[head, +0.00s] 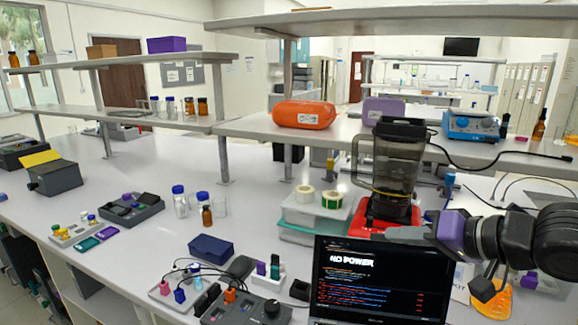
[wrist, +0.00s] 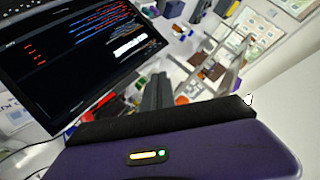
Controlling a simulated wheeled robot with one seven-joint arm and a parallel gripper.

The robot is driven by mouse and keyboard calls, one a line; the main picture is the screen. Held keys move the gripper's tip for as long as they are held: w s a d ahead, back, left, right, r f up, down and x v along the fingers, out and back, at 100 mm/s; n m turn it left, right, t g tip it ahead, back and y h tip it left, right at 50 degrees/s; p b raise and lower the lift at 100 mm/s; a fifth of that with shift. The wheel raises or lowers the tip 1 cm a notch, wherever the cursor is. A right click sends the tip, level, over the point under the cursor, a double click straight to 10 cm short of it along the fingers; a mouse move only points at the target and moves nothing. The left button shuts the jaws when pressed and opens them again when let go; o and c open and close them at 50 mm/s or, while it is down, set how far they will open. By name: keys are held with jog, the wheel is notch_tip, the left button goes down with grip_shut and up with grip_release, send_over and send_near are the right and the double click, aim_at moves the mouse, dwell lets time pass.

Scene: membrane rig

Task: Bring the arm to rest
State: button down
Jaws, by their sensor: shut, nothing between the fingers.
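My arm reaches in from the right edge of the head view, with a purple hand and grey fingers. My gripper (head: 368,233) points left, in front of the red-based blender (head: 392,165) and above the laptop (head: 378,280). I cannot tell whether it touches the blender's base. In the wrist view my gripper (wrist: 157,78) shows as dark fingers held together, with nothing between them. The laptop's screen (wrist: 75,45) fills that view's upper left. In the head view the screen reads "NO POWER".
Two tape rolls (head: 318,197) sit on stacked boxes left of the blender. A cabled device (head: 245,308) and a dark blue box (head: 211,248) lie left of the laptop. An orange case (head: 304,114) sits on the shelf. Bare bench lies around the middle left.

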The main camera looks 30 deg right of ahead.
jog(key=w+a+r+n+t+y, duration=0.35)
jog(key=a+r, duration=0.25)
jog(key=r, duration=0.3)
jog(key=s+a+r+t+h, duration=0.1)
jog(key=s+r+t, duration=0.1)
jog(key=r+t, duration=0.4)
jog(key=s+a+r+t+h, duration=0.1)
jog(key=s+a+r+t, duration=0.2)
jog(key=r, duration=0.4)
jog(key=s+f+m+g+h, duration=0.2)
jog(key=s+f+m+h, duration=0.4)
jog(key=f, duration=0.5)
jog(key=s+f+m+g+h, duration=0.1)
jog(key=s+f+g+h, duration=0.15)
jog(key=f+h, duration=0.7)
jog(key=s+a+f+n+g+y, duration=0.3)
jog(key=s+a+f+n+y, duration=0.2)
jog(key=s+f, duration=0.6)
jog(key=s+a+f+n+g+y, duration=0.2)
jog(key=s+a+f+n+y, duration=0.3)
jog(key=s+f, duration=0.6)
jog(key=shift+a+f+g+y, duration=0.3)
jog(key=shift+a+g+y, duration=0.1)
jog(key=shift+y, duration=0.4)
